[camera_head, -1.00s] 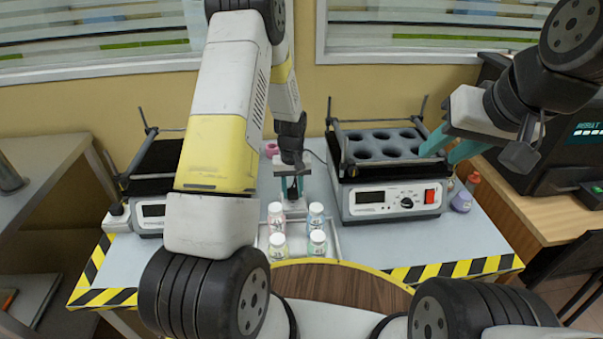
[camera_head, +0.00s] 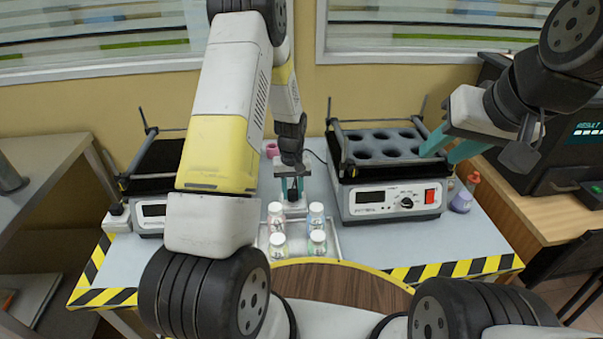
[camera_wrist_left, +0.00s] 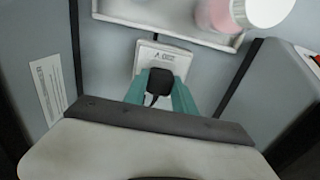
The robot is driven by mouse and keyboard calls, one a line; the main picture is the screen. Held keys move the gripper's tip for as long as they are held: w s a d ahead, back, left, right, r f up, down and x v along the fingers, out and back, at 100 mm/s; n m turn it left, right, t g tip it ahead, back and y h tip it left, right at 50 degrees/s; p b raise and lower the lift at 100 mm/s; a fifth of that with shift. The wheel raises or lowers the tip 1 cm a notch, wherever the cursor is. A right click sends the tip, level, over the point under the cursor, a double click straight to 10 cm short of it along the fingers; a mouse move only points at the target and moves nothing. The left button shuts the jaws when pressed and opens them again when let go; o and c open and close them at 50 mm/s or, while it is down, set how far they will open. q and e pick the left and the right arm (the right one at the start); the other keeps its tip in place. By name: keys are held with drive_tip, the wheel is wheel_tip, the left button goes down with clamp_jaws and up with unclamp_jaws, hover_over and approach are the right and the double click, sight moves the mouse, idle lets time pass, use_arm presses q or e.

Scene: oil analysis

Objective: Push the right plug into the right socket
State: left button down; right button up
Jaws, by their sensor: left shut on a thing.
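A black plug (camera_wrist_left: 160,82) is between the teal fingers of my left gripper (camera_wrist_left: 158,94) in the left wrist view. The gripper is shut on it. The white socket block (camera_wrist_left: 166,55) lies on the table right at the plug's front. The plug covers part of its face, so I cannot tell how deep the plug sits. In the head view, my left gripper (camera_head: 292,188) points down at the socket block (camera_head: 295,205) between the two shaker machines.
The right shaker (camera_head: 390,198) and the left shaker (camera_head: 150,211) flank the socket area. A tray (camera_head: 340,246) with several capped bottles stands in front. A purple bottle (camera_head: 461,201) stands right of the right machine. A cable runs along the table behind.

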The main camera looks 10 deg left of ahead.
use_arm(q)
drive_tip(key=shift+f, duration=0.35)
drive_tip(key=c, duration=0.9)
unclamp_jaws()
drive_tip(key=shift+c, duration=0.2)
drive_tip(key=shift+r, duration=0.1)
wheel_tip(320, 180, up, 8)
drive_tip(key=shift+f, duration=0.2)
